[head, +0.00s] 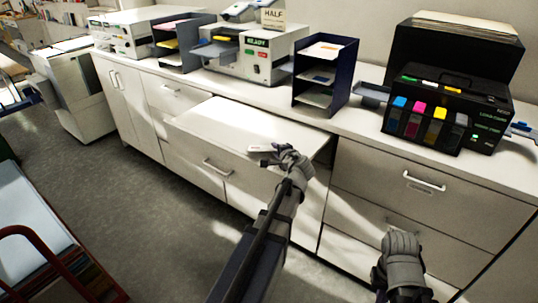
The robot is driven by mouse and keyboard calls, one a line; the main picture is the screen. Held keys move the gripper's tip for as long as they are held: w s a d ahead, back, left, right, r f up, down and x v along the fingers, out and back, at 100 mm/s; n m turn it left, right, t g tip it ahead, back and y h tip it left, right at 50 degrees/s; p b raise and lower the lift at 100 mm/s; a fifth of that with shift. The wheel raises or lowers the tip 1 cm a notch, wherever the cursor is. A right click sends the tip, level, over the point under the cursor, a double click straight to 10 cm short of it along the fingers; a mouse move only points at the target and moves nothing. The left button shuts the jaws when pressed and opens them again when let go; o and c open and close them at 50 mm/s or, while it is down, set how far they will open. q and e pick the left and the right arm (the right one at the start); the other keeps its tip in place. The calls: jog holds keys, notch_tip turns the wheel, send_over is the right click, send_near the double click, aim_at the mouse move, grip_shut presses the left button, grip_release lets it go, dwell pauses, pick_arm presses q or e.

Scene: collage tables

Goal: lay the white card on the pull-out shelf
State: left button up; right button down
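The pull-out shelf (222,122) is a white board drawn out from the cabinet front below the counter, left of the picture's middle. My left gripper (263,151) is at the shelf's front right part, above or at its surface; I cannot tell whether it touches. Its fingers are small and pale here, so their opening does not show. I cannot make out the white card against the white shelf, nor whether the gripper holds it.
A dark paper sorter (325,72), a white printer marked READY (250,52) and a black ink machine (446,112) stand on the counter (365,112). A cart with a red handle (38,235) is at the lower left. The grey floor between is clear.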

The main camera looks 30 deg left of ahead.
pick_arm(q)
jog(key=shift+p+v, duration=1.4)
jog(key=shift+v, duration=2.65)
notch_tip(320, 180, up, 7)
jog(key=s+d+p, duration=0.2)
jog(key=p, duration=0.5)
jog(key=shift+w, duration=0.1)
